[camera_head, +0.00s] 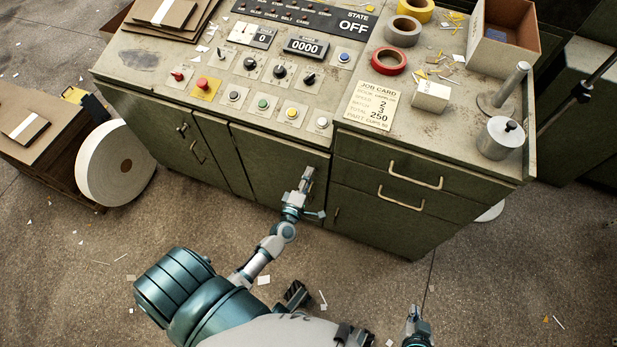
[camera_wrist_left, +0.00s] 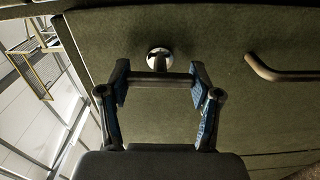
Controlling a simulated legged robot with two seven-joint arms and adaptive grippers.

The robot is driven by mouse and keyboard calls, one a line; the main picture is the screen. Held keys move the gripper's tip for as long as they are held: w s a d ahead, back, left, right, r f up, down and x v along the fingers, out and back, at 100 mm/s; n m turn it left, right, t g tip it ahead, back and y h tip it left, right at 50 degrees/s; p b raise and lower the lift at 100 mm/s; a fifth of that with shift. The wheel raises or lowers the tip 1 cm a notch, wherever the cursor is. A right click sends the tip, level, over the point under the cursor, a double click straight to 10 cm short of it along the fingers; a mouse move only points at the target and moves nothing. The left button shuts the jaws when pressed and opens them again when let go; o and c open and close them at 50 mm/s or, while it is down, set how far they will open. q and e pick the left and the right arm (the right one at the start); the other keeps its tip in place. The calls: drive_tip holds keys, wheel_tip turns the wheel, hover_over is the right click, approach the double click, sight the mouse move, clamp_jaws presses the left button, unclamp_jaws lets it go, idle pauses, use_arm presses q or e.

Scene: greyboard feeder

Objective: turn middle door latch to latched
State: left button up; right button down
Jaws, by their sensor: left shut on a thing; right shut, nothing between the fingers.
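The middle door (camera_head: 270,160) is a dark green panel in the cabinet front and looks closed. My left gripper (camera_head: 307,175) is at its upper right part and covers the latch in the head view. In the left wrist view the latch has a round chrome boss (camera_wrist_left: 159,58) and a dark bar (camera_wrist_left: 160,78) lying across the picture. My left gripper (camera_wrist_left: 160,88) is shut on this bar, one finger at each end. Which position the latch is in I cannot tell. My right gripper (camera_head: 415,315) is shut and empty, low in the head view, apart from the cabinet.
A bar handle (camera_wrist_left: 280,72) is right of the latch in the wrist view. Drawers with handles (camera_head: 415,180) stand to the right, another door (camera_head: 185,150) to the left. The control top (camera_head: 230,75) overhangs above. A white paper roll (camera_head: 105,165) stands at the left.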

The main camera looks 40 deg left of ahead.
use_arm(q)
drive_tip(key=shift+f+n, duration=0.15)
drive_tip(key=shift+n, duration=0.35)
use_arm(e)
drive_tip(key=shift+w+a, duration=0.1)
drive_tip(key=shift+w, duration=0.1)
use_arm(q)
drive_tip(key=shift+s, duration=0.1)
drive_tip(key=o, duration=1.1)
drive_tip(key=shift+o, duration=0.3)
drive_tip(key=shift+a, duration=0.1)
use_arm(e)
drive_tip(key=shift+a, duration=0.1)
drive_tip(key=shift+r, duration=0.1)
drive_tip(key=shift+a, duration=0.1)
use_arm(q)
drive_tip(key=v, duration=1.1)
drive_tip(key=shift+s, duration=0.4)
